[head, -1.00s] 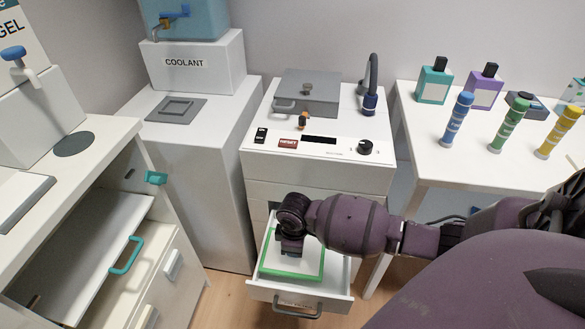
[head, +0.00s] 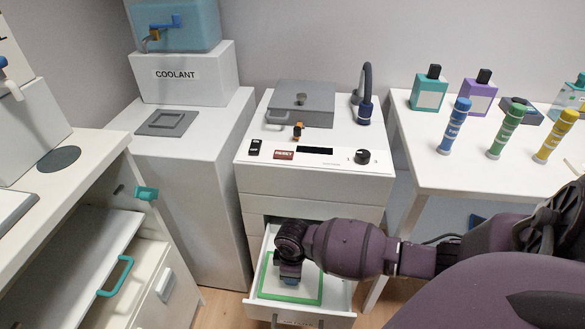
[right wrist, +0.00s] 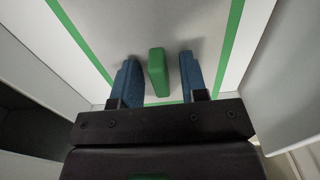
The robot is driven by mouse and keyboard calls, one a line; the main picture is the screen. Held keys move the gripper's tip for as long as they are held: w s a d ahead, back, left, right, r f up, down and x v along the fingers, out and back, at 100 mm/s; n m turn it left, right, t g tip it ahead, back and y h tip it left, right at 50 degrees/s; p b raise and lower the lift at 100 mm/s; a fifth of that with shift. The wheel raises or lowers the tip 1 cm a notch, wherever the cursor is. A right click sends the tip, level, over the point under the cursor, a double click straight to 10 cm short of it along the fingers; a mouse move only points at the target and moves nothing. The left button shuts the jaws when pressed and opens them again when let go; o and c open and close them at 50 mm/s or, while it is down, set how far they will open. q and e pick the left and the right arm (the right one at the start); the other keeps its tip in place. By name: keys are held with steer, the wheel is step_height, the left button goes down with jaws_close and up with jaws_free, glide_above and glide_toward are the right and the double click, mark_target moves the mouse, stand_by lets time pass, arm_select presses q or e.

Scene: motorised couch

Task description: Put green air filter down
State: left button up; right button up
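The green air filter (head: 310,279) is a flat white panel with a green frame. It lies in the open drawer (head: 301,311) under the white machine. My right gripper (head: 290,279) is over the filter, pointing down. In the right wrist view my right gripper (right wrist: 158,77) has its two blue fingers apart, one on each side of the filter's upright green tab (right wrist: 158,72). A gap shows between the tab and each finger. My right arm hides part of the drawer and filter. My left gripper is not in view.
The white machine (head: 315,180) stands above the drawer. A coolant cabinet (head: 200,190) is at its left. An open cabinet with a teal handle (head: 116,277) is further left. A table (head: 480,170) with bottles and tubes is at the right.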

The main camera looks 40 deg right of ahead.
steer(key=shift+r, duration=0.1)
steer(key=r, duration=0.1)
steer(key=r+p, duration=0.1)
steer(key=r, duration=0.1)
steer(key=shift+w+r, duration=0.2)
steer(key=shift+r, duration=0.1)
arm_select(q)
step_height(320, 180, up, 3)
steer(key=p, duration=0.3)
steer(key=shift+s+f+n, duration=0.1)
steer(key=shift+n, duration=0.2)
arm_select(e)
step_height(320, 180, up, 9)
steer(key=shift+s+f, duration=0.2)
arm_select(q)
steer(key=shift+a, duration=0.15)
